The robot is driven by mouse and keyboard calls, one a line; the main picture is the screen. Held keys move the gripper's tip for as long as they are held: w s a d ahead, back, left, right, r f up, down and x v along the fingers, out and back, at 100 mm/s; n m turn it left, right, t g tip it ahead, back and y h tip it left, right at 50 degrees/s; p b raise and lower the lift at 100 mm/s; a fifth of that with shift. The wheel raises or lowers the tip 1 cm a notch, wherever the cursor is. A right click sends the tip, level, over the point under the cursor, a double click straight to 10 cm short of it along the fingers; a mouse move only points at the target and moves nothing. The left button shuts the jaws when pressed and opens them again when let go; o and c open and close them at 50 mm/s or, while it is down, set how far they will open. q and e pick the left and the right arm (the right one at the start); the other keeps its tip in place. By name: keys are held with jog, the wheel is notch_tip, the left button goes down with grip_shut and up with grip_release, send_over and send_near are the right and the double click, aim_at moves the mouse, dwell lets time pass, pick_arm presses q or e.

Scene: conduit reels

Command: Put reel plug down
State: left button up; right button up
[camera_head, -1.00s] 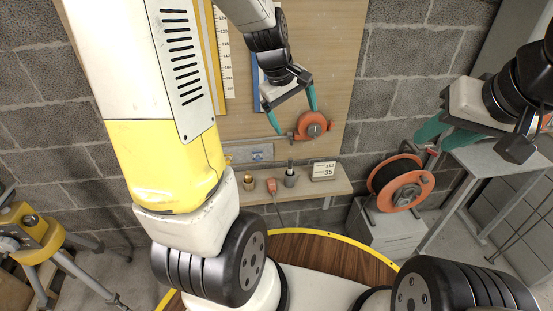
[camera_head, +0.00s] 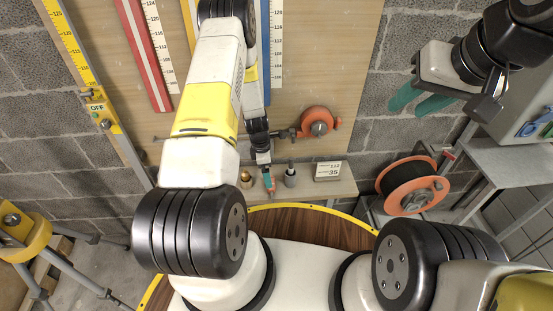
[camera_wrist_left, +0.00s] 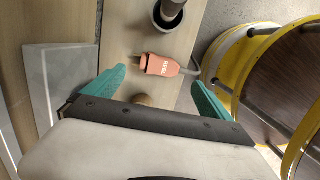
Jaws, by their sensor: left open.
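The orange reel plug (camera_wrist_left: 163,66), marked REEL, lies on the wooden shelf (camera_wrist_left: 118,45) in the left wrist view, its grey cable running right over the edge. My left gripper (camera_wrist_left: 159,79) is open, one teal finger on each side of the plug and both apart from it. In the head view my left gripper (camera_head: 267,181) is at the shelf and largely hides the plug. The orange cable reel (camera_head: 410,186) stands at the right. My right gripper (camera_head: 420,100) hangs empty above it, its two teal fingers apart.
A dark grey cup (camera_head: 290,178) and a brass piece (camera_head: 246,178) stand on either side of my left gripper. A number sign (camera_head: 328,170) is at the shelf's right. An orange round device (camera_head: 318,122) is on the board above. A grey table (camera_head: 500,160) is at right.

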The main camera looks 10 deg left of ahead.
pick_arm(q)
jog(key=f, duration=0.4)
jog(key=d+f, duration=0.1)
jog(key=f, duration=0.1)
jog(key=shift+w+f, duration=0.2)
jog(key=shift+c, duration=0.2)
jog(key=shift+r, duration=0.1)
jog(key=c, duration=1.6)
